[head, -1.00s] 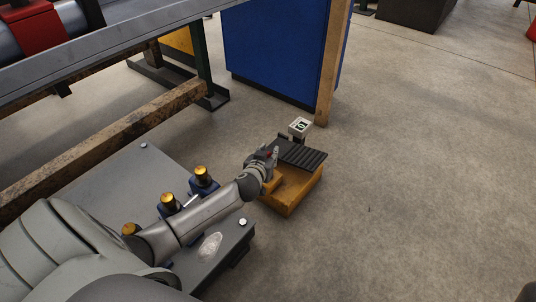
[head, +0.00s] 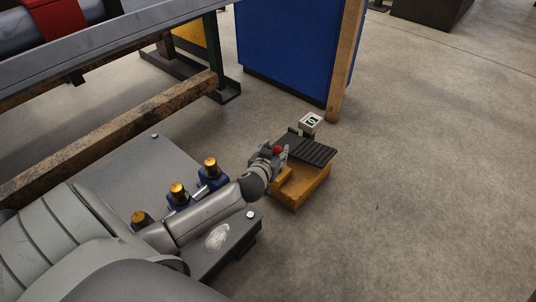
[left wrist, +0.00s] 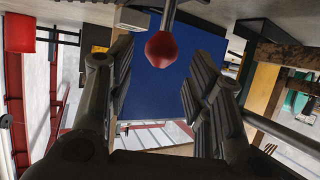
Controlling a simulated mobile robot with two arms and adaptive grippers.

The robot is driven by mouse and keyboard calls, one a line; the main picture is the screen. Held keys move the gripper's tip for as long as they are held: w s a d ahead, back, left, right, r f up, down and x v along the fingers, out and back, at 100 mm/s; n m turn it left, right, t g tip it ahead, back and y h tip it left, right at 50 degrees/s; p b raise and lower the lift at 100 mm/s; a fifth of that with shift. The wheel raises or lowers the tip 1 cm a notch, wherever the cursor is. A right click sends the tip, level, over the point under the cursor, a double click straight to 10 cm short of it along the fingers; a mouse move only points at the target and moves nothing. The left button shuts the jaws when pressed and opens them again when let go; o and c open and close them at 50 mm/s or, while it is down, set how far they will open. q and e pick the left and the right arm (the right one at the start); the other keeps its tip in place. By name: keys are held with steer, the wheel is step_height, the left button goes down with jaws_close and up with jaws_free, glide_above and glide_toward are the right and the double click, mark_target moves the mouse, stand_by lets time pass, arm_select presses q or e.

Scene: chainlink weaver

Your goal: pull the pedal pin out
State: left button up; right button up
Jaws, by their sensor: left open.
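The foot pedal is a yellow block (head: 303,192) on the floor with a black ribbed tread (head: 313,149) on top. The pedal pin shows as a red knob (head: 277,150) at the pedal's near left side. In the left wrist view the red knob (left wrist: 165,49) is on a grey metal rod coming from the top edge. My left gripper (head: 279,157) is open at the pedal's left side. In the left wrist view the open fingers (left wrist: 160,75) flank the knob, with clear gaps on both sides. Where the pin enters the pedal is hidden. My right gripper is not in view.
A small white marker tag (head: 310,122) stands behind the pedal. A dark plate (head: 133,169) with several gold-topped blue fittings lies under my left arm. A blue cabinet (head: 290,45) and wooden post (head: 344,65) stand behind. Floor to the right is clear.

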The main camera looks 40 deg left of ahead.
arm_select(q)
steer(key=v, duration=0.8)
steer(key=shift+s, duration=0.2)
